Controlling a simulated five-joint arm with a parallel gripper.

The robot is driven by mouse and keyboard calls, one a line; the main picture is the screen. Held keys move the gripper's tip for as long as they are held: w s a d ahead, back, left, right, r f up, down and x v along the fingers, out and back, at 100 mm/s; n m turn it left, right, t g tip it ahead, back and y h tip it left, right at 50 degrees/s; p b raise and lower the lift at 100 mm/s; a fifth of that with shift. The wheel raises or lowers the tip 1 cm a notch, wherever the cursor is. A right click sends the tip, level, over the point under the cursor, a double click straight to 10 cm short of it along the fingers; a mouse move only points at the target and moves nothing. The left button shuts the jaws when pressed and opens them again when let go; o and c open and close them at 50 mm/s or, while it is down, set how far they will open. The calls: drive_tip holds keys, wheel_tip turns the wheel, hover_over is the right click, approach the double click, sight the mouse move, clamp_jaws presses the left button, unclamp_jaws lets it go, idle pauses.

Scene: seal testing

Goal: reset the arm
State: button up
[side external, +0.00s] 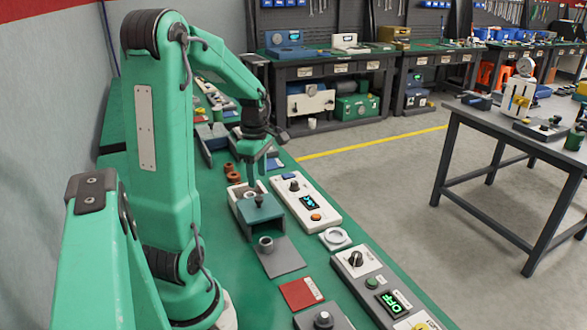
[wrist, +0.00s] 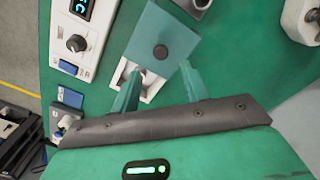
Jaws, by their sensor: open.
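My arm stands over the green bench in the side view. My gripper (side external: 256,180) points down near a teal block with a black knob (side external: 262,214). In the wrist view my gripper (wrist: 160,72) has its two teal fingers spread apart with nothing held between them. The teal block (wrist: 162,30) lies just beyond the fingertips there. A white fixture (wrist: 155,88) with a grey metal part shows between the fingers. I cannot tell how high the fingertips are above it.
A white control box (side external: 318,212) with a lit blue display sits right of the block. A grey plate (side external: 285,262), a red card (side external: 300,293), a white ring (side external: 335,238) and a panel reading OFF (side external: 375,285) lie nearer the camera. Rust-coloured rings (side external: 232,174) sit left of the gripper.

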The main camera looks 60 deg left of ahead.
drive_tip(key=shift+r, duration=0.6)
drive_tip(key=shift+w+d+r+m, duration=0.15)
drive_tip(key=shift+d+m, duration=0.15)
drive_tip(key=shift+d, duration=0.05)
drive_tip(key=s+d+r+m+t, duration=0.1)
drive_tip(key=d+r+m, duration=0.3)
drive_tip(key=d+m, duration=0.8)
drive_tip(key=s+d+r+m+t, duration=0.1)
drive_tip(key=d+r+m+t, duration=0.3)
drive_tip(key=d+m, duration=0.9)
drive_tip(key=shift+m+t, duration=0.3)
drive_tip(key=shift+m, duration=0.4)
drive_tip(key=shift+r, duration=0.1)
